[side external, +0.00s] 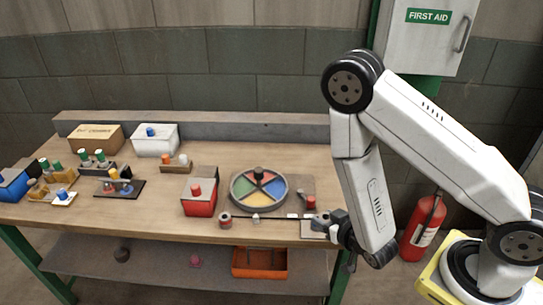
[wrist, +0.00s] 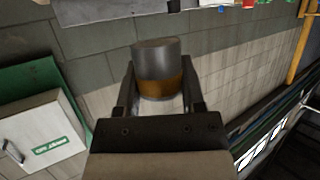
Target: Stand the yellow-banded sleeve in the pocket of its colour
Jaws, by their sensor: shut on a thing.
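My gripper (wrist: 160,84) is shut on a dark grey sleeve (wrist: 155,50) with an amber-yellow band (wrist: 160,88). The sleeve sits between the two fingers in the wrist view. In the side view my gripper (side external: 331,223) is at the front right of the bench, and the sleeve is too small to make out clearly there. The round grey tray (side external: 234,200) lies to the left of my gripper, apart from it. The yellow pocket (side external: 261,198) faces the front and looks empty.
A red box (side external: 199,205) stands left of the tray. A red-banded piece (side external: 225,220) is at the front edge. White and brown boxes (side external: 155,146) (side external: 95,140) and several small pegged blocks are at left.

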